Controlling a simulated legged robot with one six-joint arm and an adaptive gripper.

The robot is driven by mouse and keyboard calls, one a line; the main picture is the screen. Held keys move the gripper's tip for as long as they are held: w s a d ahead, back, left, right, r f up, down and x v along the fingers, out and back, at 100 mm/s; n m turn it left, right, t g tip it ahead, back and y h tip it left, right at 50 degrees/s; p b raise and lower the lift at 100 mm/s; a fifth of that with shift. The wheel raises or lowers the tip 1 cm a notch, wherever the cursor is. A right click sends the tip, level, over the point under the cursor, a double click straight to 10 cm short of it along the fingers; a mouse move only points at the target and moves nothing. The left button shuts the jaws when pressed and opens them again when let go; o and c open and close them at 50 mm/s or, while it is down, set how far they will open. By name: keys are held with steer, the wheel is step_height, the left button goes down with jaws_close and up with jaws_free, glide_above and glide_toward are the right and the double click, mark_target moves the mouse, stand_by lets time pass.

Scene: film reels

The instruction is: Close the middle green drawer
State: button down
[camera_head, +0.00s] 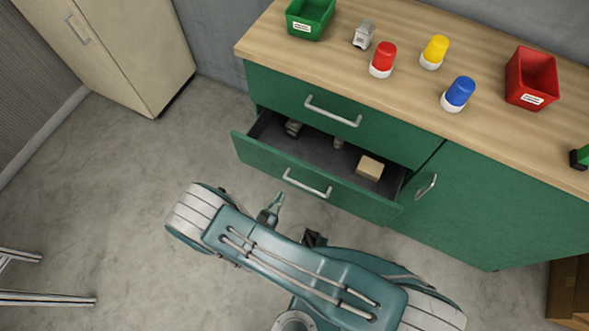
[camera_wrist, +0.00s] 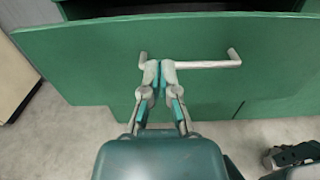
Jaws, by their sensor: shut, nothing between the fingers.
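The green drawer (camera_head: 265,157) below the top one is pulled out from the cabinet. Its grey bar handle (camera_head: 307,184) also shows in the wrist view (camera_wrist: 205,64). In the head view, my gripper (camera_head: 279,198) is just in front of the drawer front, left of the handle. In the wrist view, my gripper (camera_wrist: 160,66) is shut and empty, with its fingertips overlapping the left part of the handle. I cannot tell whether they touch it. The drawer holds a tan block (camera_head: 370,168) and small grey items. Part of the cabinet below is hidden.
The top drawer (camera_head: 290,95) is shut. A cabinet door (camera_head: 490,200) is to the right. The wooden top (camera_head: 420,95) bears green and red bins and several coloured-cap items. A beige cabinet (camera_head: 125,50) stands at left. The floor (camera_head: 120,190) at left is largely clear.

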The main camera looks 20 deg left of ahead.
mark_target(298, 165)
steer(key=w, duration=1)
steer(key=shift+d, duration=0.4)
steer(key=w+d, duration=0.1)
steer(key=w, duration=1.3)
steer(key=shift+w, duration=0.3)
steer(key=shift+r, duration=0.1)
